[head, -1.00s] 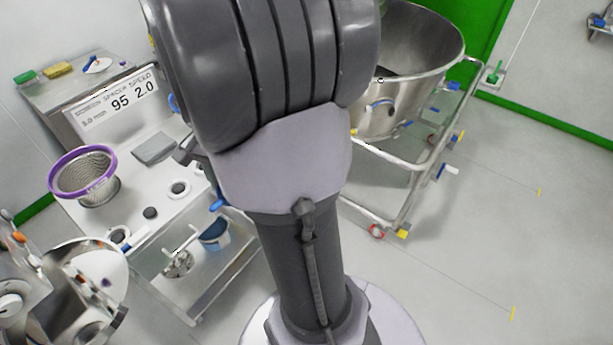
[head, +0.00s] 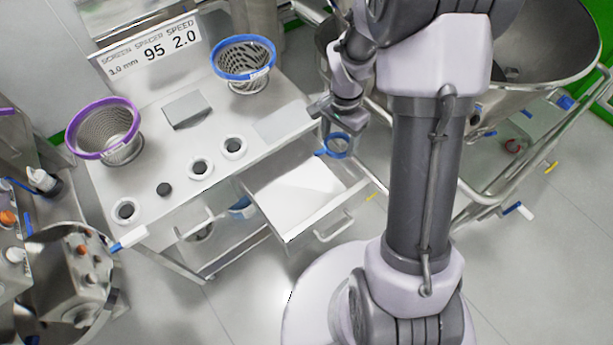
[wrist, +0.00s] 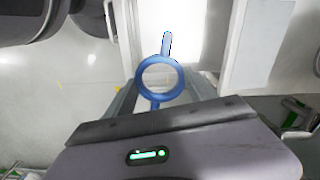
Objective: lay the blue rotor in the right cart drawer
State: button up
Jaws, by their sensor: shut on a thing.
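The blue rotor, a ring with short arms, is in my gripper. It shows in the head view (head: 348,150) and in the wrist view (wrist: 141,80). My gripper (head: 340,118) is shut on it; in the wrist view the fingers (wrist: 158,104) meet at its lower side. The right cart drawer (head: 335,196) is pulled out, and its pale floor looks empty. In the head view the rotor appears by the drawer's back right side. In the wrist view it overlaps the bright drawer floor (wrist: 178,22). I cannot tell its exact height above the drawer.
The cart top (head: 215,130) holds a purple-rimmed basket (head: 108,132), a blue-rimmed basket (head: 243,62), several small rings and a sign (head: 147,58). A steel bowl on a tubular trolley stands right. A polished round vessel (head: 65,285) stands front left. Floor is open before the drawer.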

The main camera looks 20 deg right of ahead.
jog(key=n+b, duration=0.2)
jog(key=b, duration=0.1)
send_near(301, 195)
notch_tip(301, 195, down, 6)
jog(key=b, duration=0.4)
jog(key=shift+f, duration=0.15)
jog(key=shift+f, duration=0.2)
jog(key=o, duration=1.7)
